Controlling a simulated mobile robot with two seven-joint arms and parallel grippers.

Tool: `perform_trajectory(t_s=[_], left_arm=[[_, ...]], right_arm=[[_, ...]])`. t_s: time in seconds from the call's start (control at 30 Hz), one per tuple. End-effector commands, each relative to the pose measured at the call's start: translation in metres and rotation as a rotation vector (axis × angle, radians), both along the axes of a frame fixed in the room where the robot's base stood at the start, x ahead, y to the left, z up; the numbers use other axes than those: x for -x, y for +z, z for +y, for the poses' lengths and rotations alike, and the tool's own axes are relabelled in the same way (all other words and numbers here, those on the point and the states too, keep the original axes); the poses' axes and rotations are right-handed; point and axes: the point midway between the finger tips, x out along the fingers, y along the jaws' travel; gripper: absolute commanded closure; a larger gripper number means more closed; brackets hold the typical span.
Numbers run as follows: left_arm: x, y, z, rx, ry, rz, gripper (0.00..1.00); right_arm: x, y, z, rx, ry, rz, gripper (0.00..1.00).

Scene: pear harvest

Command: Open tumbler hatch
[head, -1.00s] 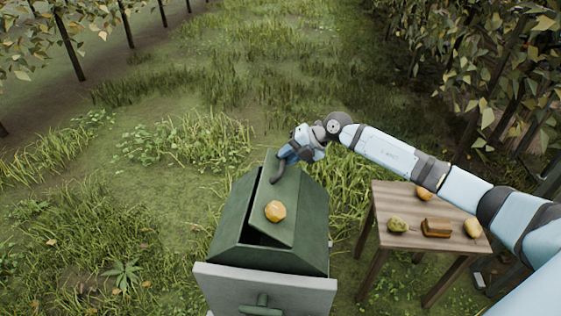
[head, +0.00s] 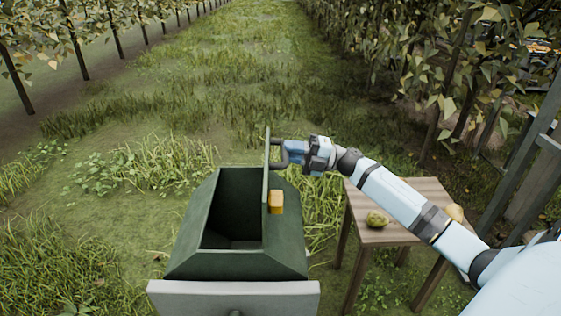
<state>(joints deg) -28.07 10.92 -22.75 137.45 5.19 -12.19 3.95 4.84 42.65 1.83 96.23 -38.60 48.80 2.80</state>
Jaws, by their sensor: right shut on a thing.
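The green tumbler (head: 200,262) stands in front of me with its top opening uncovered, and its dark inside shows. Its hatch (head: 267,180) stands upright, edge-on to me, along the right side of the opening. An orange-yellow knob-like piece (head: 277,202) sticks out from the hatch's right face. My right gripper (head: 280,154) is shut on the dark hatch handle (head: 276,166) near the hatch's far upper end. The exact finger contact is small and partly hidden. My left gripper is out of view.
A wooden table (head: 398,232) stands right of the tumbler, with a green-yellow pear (head: 377,218) and another yellowish fruit (head: 455,212) on it. My right arm crosses over it. A grey panel (head: 232,297) is at the tumbler's near side. Grass lies open to the left.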

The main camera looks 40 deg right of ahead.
Motion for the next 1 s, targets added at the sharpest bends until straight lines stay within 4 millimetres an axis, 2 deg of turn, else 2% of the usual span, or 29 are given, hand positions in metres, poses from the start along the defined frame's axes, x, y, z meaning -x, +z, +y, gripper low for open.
perform_trajectory(t_s=[0.03, 0.1, 0.3, 0.5, 1.0], left_arm=[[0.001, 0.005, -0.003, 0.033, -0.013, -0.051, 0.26], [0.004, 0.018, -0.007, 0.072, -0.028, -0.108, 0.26], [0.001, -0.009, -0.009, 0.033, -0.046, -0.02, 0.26], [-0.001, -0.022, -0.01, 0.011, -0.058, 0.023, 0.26], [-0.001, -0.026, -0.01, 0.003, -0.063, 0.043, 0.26]], right_arm=[[0.002, -0.011, -0.003, -0.034, 0.0, -0.022, 1.0], [0.005, -0.013, -0.006, -0.074, 0.0, -0.052, 1.0], [0.011, -0.019, -0.014, -0.162, 0.002, -0.122, 1.0], [0.014, -0.022, -0.017, -0.214, 0.003, -0.162, 1.0], [0.015, -0.022, -0.018, -0.234, 0.004, -0.176, 1.0]])
